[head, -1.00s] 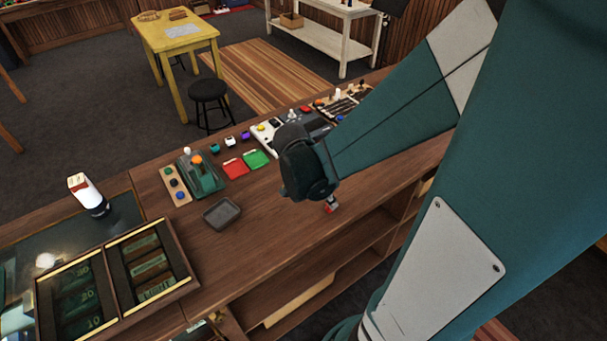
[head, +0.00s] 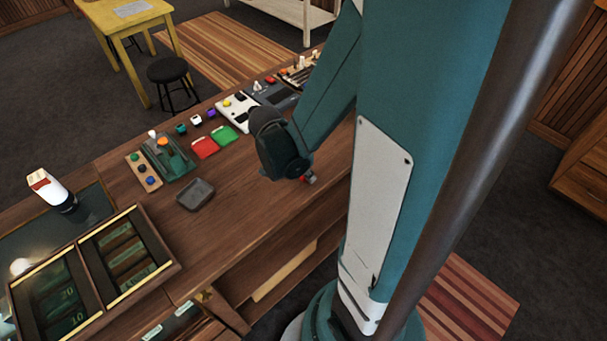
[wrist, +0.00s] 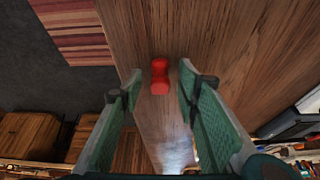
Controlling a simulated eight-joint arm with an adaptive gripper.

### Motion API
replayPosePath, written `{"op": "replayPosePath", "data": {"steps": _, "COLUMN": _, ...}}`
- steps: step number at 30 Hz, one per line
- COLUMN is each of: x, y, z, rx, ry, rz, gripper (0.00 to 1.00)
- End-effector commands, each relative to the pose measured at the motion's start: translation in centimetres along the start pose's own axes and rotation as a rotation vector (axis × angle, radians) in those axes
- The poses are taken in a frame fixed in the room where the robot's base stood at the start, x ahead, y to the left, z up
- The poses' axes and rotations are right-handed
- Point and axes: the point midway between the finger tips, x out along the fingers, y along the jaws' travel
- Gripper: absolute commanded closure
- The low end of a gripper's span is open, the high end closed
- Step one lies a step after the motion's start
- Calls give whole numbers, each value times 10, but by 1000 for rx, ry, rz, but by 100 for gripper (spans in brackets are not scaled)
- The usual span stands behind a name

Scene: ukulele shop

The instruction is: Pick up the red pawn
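The red pawn (wrist: 160,77) shows in the wrist view on the brown wooden counter, ahead of and between the fingertips. My gripper (wrist: 160,90) is open, with one green finger on each side of the pawn and a gap to both. I cannot tell its exact height above the counter.
On the counter (head: 240,205) are a grey tray (head: 195,194), a red pad (head: 205,147), a green pad (head: 226,135) and a green device with knobs (head: 166,160). A cash drawer (head: 95,265) lies at lower left. The counter between tray and gripper is clear.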

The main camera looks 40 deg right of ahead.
Motion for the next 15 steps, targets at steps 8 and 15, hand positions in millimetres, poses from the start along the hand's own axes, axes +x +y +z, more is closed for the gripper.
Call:
{"op": "replayPosePath", "data": {"steps": 8, "x": 0, "y": 0, "z": 0, "rx": 0, "ry": 0, "rz": 0, "gripper": 68}}
{"op": "replayPosePath", "data": {"steps": 15, "x": 0, "y": 0, "z": 0, "rx": 0, "ry": 0, "rz": 0, "gripper": 91}}
